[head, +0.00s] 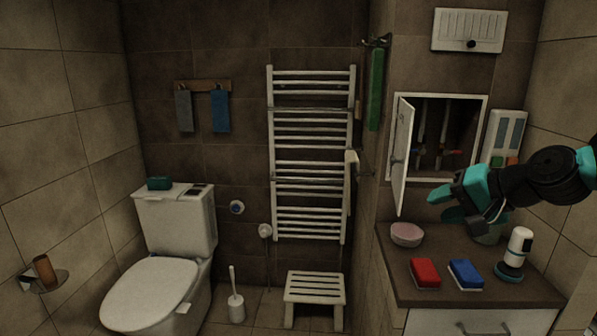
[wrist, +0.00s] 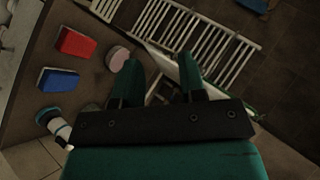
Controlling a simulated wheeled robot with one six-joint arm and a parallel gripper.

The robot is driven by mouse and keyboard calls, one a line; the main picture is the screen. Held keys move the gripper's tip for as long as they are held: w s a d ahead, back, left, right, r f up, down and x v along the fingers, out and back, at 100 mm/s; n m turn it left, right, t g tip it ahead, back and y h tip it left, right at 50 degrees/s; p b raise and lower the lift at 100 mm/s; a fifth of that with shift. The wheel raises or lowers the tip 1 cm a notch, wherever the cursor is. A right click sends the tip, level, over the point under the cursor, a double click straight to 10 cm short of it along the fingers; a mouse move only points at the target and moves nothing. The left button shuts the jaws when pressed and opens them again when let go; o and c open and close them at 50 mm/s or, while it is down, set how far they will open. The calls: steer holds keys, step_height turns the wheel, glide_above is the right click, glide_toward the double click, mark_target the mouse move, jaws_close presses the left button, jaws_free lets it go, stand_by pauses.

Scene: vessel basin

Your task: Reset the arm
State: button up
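My gripper (head: 447,205) is at the right in the head view, in front of the open wall cabinet and above the counter. In the wrist view its two teal fingers (wrist: 157,78) stand apart with nothing between them. My arm comes in from the right edge of the head view. The fingers point left, toward the open white cabinet door (head: 402,157).
The counter (head: 401,283) holds a red sponge (head: 425,272), a blue sponge (head: 466,274) and a white bottle-like object (head: 517,249). A cup behind my gripper is partly hidden. A towel radiator (head: 310,150), step stool (head: 314,289) and toilet (head: 150,290) stand left.

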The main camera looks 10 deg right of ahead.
steer(key=s+a+n+g+y, duration=0.1)
steer(key=s+a+n+g, duration=0.45)
steer(key=a, duration=0.75)
steer(key=s+a+n+g+h, duration=0.1)
steer(key=s+a+n+g, duration=0.1)
steer(key=s, duration=0.7)
steer(key=s+a+f+n+g+h, duration=0.1)
steer(key=s+a+n+g, duration=0.1)
steer(key=s+a+n, duration=0.2)
steer(key=s+n, duration=0.3)
steer(key=s, duration=0.2)
steer(key=shift+a+f, duration=0.15)
steer(key=shift+a, duration=0.25)
steer(key=shift+a, duration=0.1)
